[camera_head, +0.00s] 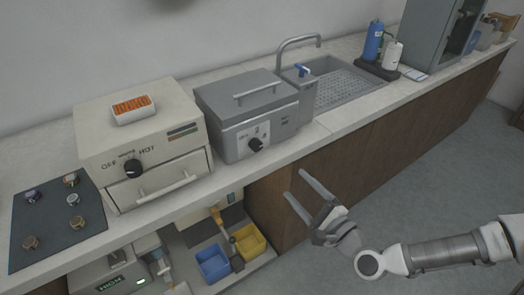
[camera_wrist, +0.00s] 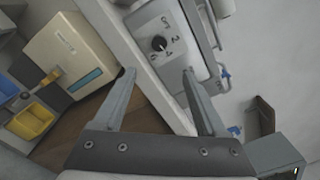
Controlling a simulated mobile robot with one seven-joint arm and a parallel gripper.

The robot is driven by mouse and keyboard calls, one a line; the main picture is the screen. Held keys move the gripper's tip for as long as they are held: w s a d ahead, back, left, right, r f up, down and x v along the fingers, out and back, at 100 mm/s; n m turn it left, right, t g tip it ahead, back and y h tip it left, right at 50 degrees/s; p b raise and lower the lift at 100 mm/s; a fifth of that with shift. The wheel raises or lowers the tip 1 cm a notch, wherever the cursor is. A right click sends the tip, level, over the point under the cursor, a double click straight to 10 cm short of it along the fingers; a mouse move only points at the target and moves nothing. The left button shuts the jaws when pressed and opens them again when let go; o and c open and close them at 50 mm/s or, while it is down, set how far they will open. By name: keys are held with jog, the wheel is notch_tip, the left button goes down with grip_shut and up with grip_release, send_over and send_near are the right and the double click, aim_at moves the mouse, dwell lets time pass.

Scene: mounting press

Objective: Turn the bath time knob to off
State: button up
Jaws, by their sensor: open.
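The grey bath (camera_head: 247,112) stands on the counter, with a closed lid and a lid handle. Its black time knob (camera_head: 256,144) is on the front face, with a printed dial around it. In the wrist view the knob (camera_wrist: 159,43) lies ahead, in line with the gap between my fingers. Dial marks show around it, but I cannot tell surely which one it points to. My gripper (camera_head: 295,184) is open and empty, in front of the counter edge, lower and to the right of the knob. Its fingers (camera_wrist: 159,72) are apart from the knob.
Blue (camera_head: 213,264) and yellow (camera_head: 249,243) bins sit below the counter. Space before the bath is clear.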

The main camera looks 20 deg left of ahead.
aim_at(258, 147)
jog(key=b+x, duration=0.3)
jog(key=x, duration=1.4)
jog(key=shift+a+b, duration=0.15)
jog(key=shift+b, duration=0.15)
grip_shut()
